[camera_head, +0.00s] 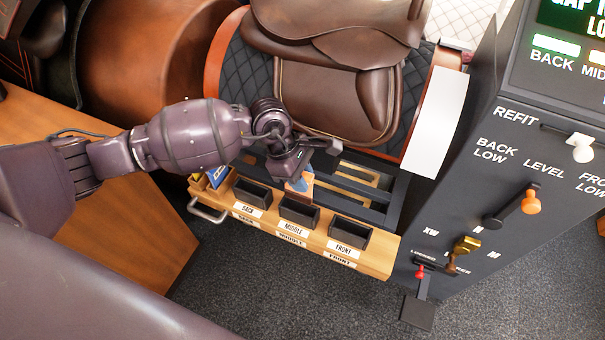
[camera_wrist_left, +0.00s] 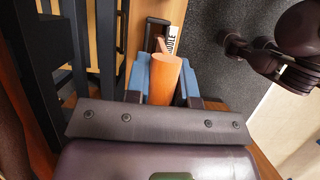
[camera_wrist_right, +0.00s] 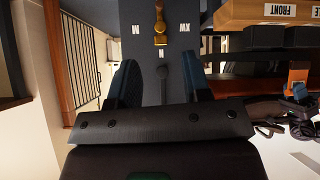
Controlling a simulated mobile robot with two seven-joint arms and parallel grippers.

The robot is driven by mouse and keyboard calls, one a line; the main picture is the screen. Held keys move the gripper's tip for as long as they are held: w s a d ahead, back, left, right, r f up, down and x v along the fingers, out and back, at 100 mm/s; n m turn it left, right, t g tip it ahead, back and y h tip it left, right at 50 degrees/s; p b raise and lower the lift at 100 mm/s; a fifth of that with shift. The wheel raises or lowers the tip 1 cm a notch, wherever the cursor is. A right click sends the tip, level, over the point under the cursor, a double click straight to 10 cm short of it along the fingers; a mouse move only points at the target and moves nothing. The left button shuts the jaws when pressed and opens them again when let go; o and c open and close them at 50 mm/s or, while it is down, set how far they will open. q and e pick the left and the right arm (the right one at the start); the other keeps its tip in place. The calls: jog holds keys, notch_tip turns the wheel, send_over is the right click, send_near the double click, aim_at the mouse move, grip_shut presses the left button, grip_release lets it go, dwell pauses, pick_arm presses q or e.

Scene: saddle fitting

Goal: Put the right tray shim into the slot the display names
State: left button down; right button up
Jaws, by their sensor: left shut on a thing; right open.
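My left gripper (camera_head: 298,183) is shut on an orange-tan shim (camera_wrist_left: 165,80), which shows between its blue fingers in the left wrist view. In the head view the gripper is just behind the MIDDLE slot (camera_head: 299,211); whether the shim touches anything there is hidden. The BACK slot (camera_head: 252,193) and FRONT slot (camera_head: 349,232) are dark, open boxes in the wooden tray (camera_head: 376,262). The display (camera_head: 575,20) is cut off; part of "GAP" and "LO" shows. My right gripper (camera_wrist_right: 160,88) is open and empty, facing the console.
The grey console (camera_head: 455,190) at right carries levers, including an orange-knobbed one (camera_head: 530,202) and a brass one (camera_head: 465,245). A brown saddle (camera_head: 335,95) stands behind the tray. A blue piece (camera_head: 218,176) sits at the tray's left end. Carpet in front is clear.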

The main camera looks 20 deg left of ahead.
aim_at(301, 194)
pick_arm(q)
notch_tip(301, 194, down, 2)
jog(key=shift+b, duration=0.4)
jog(key=shift+f+b, duration=0.8)
jog(key=shift+f, duration=1.25)
jog(key=shift+f+b, duration=0.7)
jog(key=shift+f, duration=0.9)
pick_arm(e)
jog(key=shift+w+a+f+n+t, duration=0.25)
jog(key=shift+w+a+n, duration=0.25)
jog(key=shift+w+n, duration=0.25)
jog(key=shift+w, duration=0.2)
